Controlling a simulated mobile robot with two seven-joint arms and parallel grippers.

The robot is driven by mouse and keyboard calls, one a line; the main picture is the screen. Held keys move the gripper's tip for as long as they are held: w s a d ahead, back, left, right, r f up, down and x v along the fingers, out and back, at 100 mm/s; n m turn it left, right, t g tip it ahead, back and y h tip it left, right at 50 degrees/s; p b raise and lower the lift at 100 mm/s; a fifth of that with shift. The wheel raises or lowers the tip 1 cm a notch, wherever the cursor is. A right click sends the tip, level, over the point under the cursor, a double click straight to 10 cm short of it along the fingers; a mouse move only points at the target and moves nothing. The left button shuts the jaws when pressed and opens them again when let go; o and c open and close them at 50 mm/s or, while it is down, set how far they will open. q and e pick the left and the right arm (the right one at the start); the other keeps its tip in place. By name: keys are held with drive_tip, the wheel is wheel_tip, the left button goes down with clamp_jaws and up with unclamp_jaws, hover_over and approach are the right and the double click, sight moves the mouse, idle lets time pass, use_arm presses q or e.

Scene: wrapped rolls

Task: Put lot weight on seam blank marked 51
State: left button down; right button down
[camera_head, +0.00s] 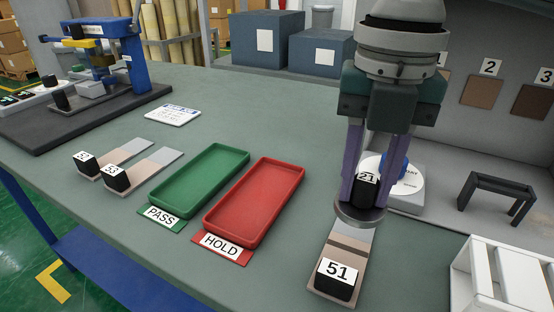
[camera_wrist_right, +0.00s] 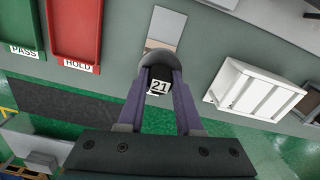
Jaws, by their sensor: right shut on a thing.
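The seam blank marked 51 (camera_head: 342,262) lies on the table at the front right. It is a tan and grey strip with a black end block bearing the number 51. The lot weight (camera_head: 360,212) has a round grey base and a black upper part labelled 21. My right gripper (camera_head: 366,188) is shut on that black part, with purple fingers on either side. The weight is over the far part of the blank; I cannot tell whether it touches. In the right wrist view the weight (camera_wrist_right: 159,87) sits between my fingertips and hides part of the strip (camera_wrist_right: 167,28).
Green PASS tray (camera_head: 187,210) and red HOLD tray (camera_head: 208,226) lie left of the blank. Two other blanks (camera_head: 152,163) lie farther left. A white rack (camera_head: 458,285), a black stand (camera_head: 503,184) and a white round-topped device (camera_head: 408,185) are at right.

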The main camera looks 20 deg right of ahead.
drive_tip(key=shift+f+b, duration=0.5)
drive_tip(key=shift+f, duration=3.1)
drive_tip(key=shift+f, duration=0.15)
drive_tip(key=c, duration=0.6)
unclamp_jaws()
